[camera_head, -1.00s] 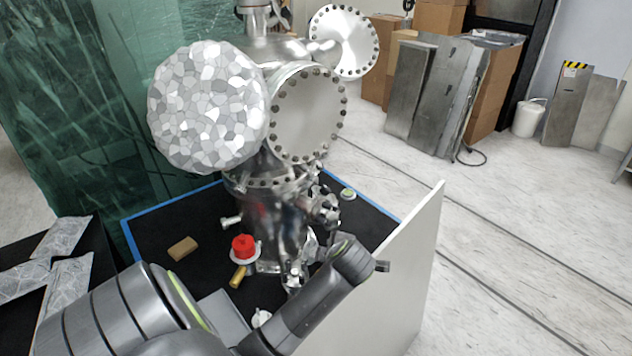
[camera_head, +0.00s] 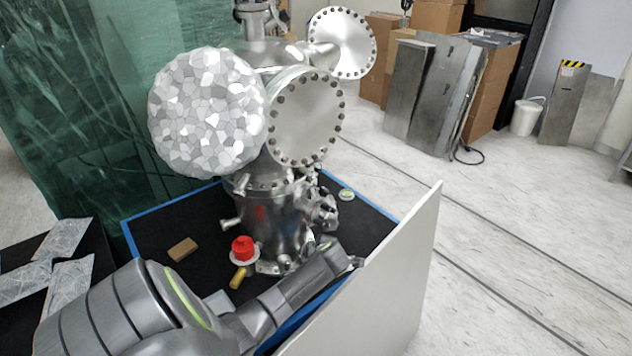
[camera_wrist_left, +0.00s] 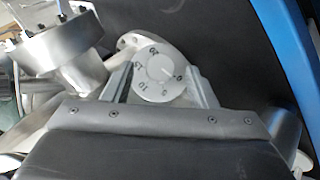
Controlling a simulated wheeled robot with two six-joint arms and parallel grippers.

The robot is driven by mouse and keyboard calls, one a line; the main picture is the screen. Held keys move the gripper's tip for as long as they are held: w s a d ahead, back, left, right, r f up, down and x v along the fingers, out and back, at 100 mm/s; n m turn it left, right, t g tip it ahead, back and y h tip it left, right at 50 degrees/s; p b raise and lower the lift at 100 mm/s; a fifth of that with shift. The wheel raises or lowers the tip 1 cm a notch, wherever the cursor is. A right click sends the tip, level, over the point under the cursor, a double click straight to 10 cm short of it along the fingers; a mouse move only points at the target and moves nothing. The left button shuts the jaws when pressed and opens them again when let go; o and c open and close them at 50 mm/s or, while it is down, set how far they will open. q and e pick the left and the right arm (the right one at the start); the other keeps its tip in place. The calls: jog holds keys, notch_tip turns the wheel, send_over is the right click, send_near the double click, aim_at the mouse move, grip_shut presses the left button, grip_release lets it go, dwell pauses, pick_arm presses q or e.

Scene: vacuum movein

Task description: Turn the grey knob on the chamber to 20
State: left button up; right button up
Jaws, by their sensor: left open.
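The metal chamber (camera_head: 272,215) stands on the black, blue-edged surface. The grey knob (camera_wrist_left: 158,78) shows in the left wrist view as a round dial with numbers, face toward the camera. Its pointer setting is too small to tell for sure. My left gripper (camera_wrist_left: 161,88) is open, with one finger on each side of the dial in that view. I cannot tell whether the fingers touch it. In the head view my left arm reaches in from the left across the chamber's base, and the knob cannot be made out there. My right gripper is in no view.
A red knob (camera_head: 243,246) on a white disc, a brass-coloured piece (camera_head: 238,278) and a tan block (camera_head: 183,250) are left of the chamber's base. A white panel (camera_head: 395,275) stands close to my arm's right. A blue edge (camera_wrist_left: 288,55) shows in the left wrist view.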

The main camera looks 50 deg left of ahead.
pick_arm(q)
jog(key=shift+w+a+f, duration=0.2)
jog(key=shift+a+f, duration=0.15)
jog(key=shift+f, duration=0.05)
jog(key=shift+a+f, duration=0.1)
jog(key=shift+f, duration=0.05)
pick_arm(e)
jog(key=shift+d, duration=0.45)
pick_arm(q)
jog(key=shift+c, duration=0.4)
